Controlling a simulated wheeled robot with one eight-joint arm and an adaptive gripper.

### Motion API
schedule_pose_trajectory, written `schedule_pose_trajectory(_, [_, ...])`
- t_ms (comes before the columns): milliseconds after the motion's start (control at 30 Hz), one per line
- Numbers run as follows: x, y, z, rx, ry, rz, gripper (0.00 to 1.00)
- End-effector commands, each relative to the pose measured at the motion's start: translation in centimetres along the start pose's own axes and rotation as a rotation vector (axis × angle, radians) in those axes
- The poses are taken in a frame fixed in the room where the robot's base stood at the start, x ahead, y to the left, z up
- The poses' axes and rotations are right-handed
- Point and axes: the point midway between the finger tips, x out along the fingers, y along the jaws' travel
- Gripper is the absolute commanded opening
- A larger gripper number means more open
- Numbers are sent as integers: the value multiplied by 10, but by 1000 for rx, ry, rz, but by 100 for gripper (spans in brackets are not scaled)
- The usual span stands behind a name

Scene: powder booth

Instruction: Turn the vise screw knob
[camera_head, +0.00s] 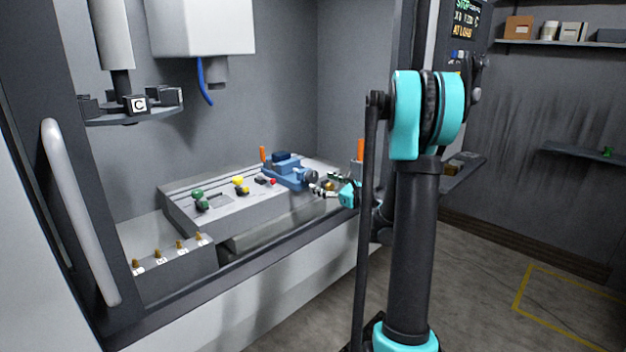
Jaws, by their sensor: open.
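The blue vise (285,174) sits on the grey machine bed inside the open enclosure. A small dark round part at its right end looks like the screw knob (311,175). My gripper (319,189) reaches in from the right, just in front of and below the knob. Its fingers are small in this view but look open, with nothing seen between them. I cannot tell whether they touch the knob. My own arm covers the area to the right of the gripper.
Green (199,195), yellow (239,182) and red (272,182) parts stand on the bed (225,210) left of the vise. A holder block (168,268) stands front left. A tool carousel (140,112) and spindle housing (202,28) hang above.

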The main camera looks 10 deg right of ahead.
Motion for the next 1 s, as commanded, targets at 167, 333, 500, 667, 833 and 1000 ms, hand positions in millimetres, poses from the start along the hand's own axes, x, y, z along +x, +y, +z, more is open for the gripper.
schedule_pose_trajectory(167, [32, 1, 0, 0, 0, 2, 68])
schedule_pose_trajectory(333, [49, 0, 0, 0, 0, 1, 68])
schedule_pose_trajectory(500, [56, 0, 0, 0, 0, 0, 68])
schedule_pose_trajectory(667, [56, 0, 0, -1, 0, 0, 68])
schedule_pose_trajectory(833, [56, 0, 0, -1, 0, 0, 57])
schedule_pose_trajectory(1000, [56, 0, 0, -1, 0, 0, 36])
